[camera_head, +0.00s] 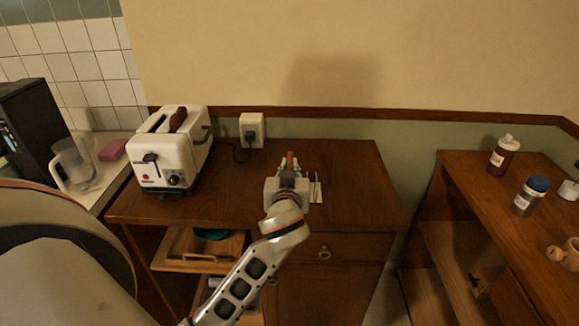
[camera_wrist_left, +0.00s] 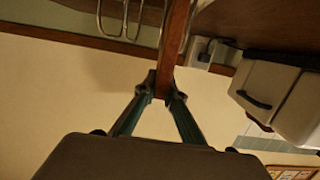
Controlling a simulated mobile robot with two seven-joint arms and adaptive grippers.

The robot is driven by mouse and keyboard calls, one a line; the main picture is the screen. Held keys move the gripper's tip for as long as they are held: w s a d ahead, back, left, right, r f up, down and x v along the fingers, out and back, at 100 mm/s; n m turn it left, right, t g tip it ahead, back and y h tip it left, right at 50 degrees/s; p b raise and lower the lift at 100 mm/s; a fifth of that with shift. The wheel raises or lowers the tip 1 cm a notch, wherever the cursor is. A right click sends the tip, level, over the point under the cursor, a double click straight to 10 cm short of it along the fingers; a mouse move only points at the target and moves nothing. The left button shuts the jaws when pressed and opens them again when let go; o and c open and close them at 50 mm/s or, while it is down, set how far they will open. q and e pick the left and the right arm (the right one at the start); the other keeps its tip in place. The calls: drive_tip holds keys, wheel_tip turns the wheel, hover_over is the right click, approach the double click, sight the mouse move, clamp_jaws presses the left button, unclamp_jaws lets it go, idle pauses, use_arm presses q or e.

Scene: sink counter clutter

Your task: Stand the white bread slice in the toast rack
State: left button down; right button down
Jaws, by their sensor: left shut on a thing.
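My left gripper (camera_head: 290,168) is over the wooden counter right of the toaster. In the left wrist view the gripper (camera_wrist_left: 163,88) is shut on a thin slice with a brown crust (camera_wrist_left: 178,42), seen edge-on. Its faces are hidden, so I cannot tell that it is white bread. In the head view only a small brown bit of the slice (camera_head: 290,156) shows. The toast rack's wire loops (camera_wrist_left: 118,38) are close beside the slice; I cannot tell whether it is between them. In the head view the rack (camera_head: 316,190) is mostly hidden behind my gripper. My right gripper is not in view.
A white toaster (camera_head: 172,160) with a brown piece in its slot stands left on the counter (camera_head: 350,190). A wall socket (camera_head: 251,130) is behind. Bottles (camera_head: 503,157) stand on another table at right. The counter's right part is clear.

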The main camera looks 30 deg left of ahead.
use_arm(q)
drive_tip(key=shift+f, duration=0.15)
drive_tip(key=c, duration=2.1)
unclamp_jaws()
drive_tip(key=shift+c, duration=0.2)
